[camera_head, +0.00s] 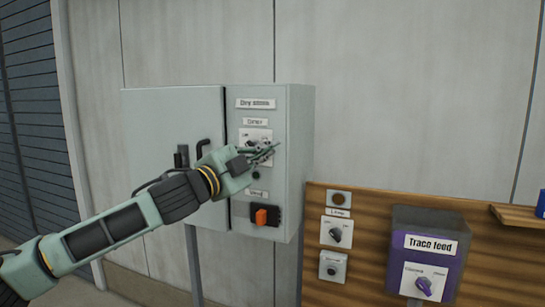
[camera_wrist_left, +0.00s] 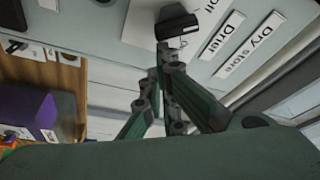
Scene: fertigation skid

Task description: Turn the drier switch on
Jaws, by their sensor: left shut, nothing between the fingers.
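The drier switch (camera_head: 258,133) is a white plate under a "Drier" label on the front of a grey "Dry store" cabinet (camera_head: 175,110). My left gripper (camera_head: 271,150) is shut and empty, in front of the plate's lower part, and hides most of its knob. In the left wrist view, the dark knob (camera_wrist_left: 178,25) sits just beyond the fingertips of the left gripper (camera_wrist_left: 163,52). Whether they touch is unclear. The knob's setting is hard to read; one position word shows beside it. My right gripper is not in view.
Below on the cabinet is an orange switch (camera_head: 262,216). A dark handle (camera_head: 203,148) is on the door at left. To the right, a wooden board (camera_head: 372,250) carries a lamp switch (camera_head: 336,233) and a purple "Trace feed" box (camera_head: 430,252). The wall above is clear.

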